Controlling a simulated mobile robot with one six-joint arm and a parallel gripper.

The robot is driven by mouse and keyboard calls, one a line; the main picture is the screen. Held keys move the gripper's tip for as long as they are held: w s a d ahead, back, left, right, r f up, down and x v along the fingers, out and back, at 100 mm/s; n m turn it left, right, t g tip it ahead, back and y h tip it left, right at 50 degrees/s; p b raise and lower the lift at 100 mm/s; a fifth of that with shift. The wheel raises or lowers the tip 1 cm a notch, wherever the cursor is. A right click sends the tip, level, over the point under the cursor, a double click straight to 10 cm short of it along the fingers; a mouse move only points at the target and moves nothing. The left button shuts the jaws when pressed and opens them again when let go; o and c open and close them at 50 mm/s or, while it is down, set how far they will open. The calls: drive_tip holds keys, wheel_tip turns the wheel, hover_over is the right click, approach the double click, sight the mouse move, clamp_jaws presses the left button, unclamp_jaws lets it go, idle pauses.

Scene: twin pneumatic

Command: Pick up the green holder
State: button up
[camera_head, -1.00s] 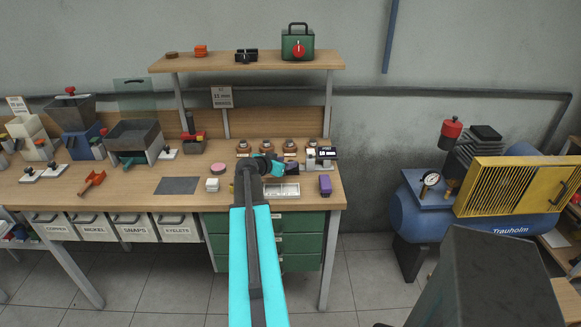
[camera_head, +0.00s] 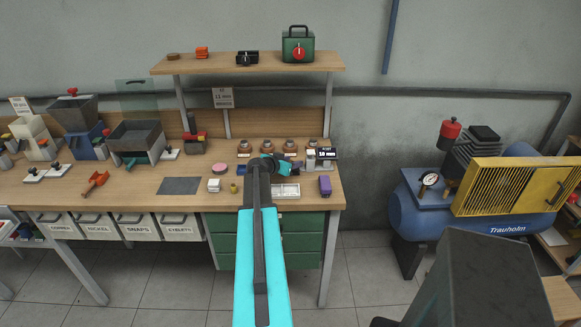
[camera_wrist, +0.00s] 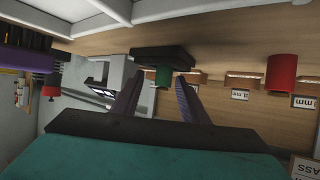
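In the wrist view a small green cylinder (camera_wrist: 163,77), which looks like the green holder, sits against a dark block (camera_wrist: 162,58). My gripper (camera_wrist: 156,92) has two dark purple fingers spread apart, with the green cylinder ahead of the gap between their tips. It looks clear of both fingers, and nothing is held. In the head view my teal gripper (camera_head: 281,164) is low over the right part of the workbench (camera_head: 150,188), near the small dies. The green holder cannot be made out there.
In the wrist view a red cylinder (camera_wrist: 281,72) stands right of the fingers, by labelled brown blocks. In the head view a white tray (camera_head: 287,191) and a purple block (camera_head: 325,185) lie near the gripper. The upper shelf (camera_head: 215,65) overhangs the bench's back.

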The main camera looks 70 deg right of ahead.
drive_tip(key=shift+c, duration=0.4)
clamp_jaws()
drive_tip(key=shift+r, duration=0.15)
drive_tip(key=shift+r+b, duration=0.9)
drive_tip(key=shift+r, duration=0.4)
drive_tip(key=s+a+b, duration=0.1)
drive_tip(key=s+a, duration=0.1)
drive_tip(key=a, duration=0.1)
drive_tip(key=s+a+r+b, duration=0.1)
drive_tip(key=s+a+b, duration=0.1)
drive_tip(key=s+a, duration=0.1)
drive_tip(key=s+a+b, duration=0.1)
drive_tip(key=s+a, duration=0.1)
drive_tip(key=a, duration=0.3)
drive_tip(key=shift+s+r, duration=0.2)
drive_tip(key=shift+r, duration=0.15)
drive_tip(key=shift+s+r+p, duration=0.1)
drive_tip(key=shift+r+p, duration=0.15)
drive_tip(key=shift+p, duration=0.05)
drive_tip(key=p, duration=0.6)
drive_tip(key=shift+s+a+r, duration=0.15)
drive_tip(key=shift+s+a, duration=0.2)
drive_tip(key=shift+a, duration=0.05)
